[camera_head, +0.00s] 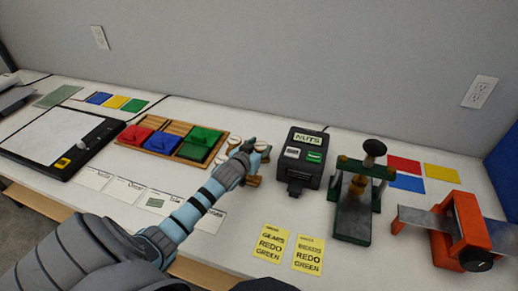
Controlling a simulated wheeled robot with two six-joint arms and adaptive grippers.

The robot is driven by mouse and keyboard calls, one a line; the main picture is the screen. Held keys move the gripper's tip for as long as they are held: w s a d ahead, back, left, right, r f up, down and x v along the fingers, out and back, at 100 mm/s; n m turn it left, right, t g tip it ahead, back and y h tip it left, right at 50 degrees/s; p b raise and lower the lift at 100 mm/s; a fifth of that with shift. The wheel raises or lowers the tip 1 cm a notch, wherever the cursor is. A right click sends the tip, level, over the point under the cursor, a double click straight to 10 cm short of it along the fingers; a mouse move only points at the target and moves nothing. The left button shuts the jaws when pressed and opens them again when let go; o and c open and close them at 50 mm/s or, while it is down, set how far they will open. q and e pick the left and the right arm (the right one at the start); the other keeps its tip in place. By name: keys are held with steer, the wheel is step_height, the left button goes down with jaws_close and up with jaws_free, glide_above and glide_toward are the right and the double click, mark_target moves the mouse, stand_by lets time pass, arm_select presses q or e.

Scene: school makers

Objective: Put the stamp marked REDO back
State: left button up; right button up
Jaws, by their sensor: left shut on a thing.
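Several stamps with pale round tops and wooden handles stand close together around my left gripper (249,148). One stamp (233,141) shows to the left of the fingers, another (262,146) to the right, and a wooden part (254,181) shows below. My left gripper is shut on a stamp, which its fingers mostly hide. The marks on the stamp tops are too small to read, so I cannot tell which one is REDO. My right gripper is not in view.
Red, blue and green ink pads sit in a wooden tray (228,137) to the left. A black NUTS machine (302,158) stands close on the right, then a green press (352,217) and an orange tool (462,229). Yellow REDO cards (270,243) lie in front.

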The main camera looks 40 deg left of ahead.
arm_select(q)
steer(key=o, duration=1.2)
steer(key=shift+f, duration=0.1)
steer(key=shift+s+r, duration=0.1)
steer(key=shift+r, duration=0.1)
steer(key=p+v, duration=0.3)
steer(key=v, duration=0.9)
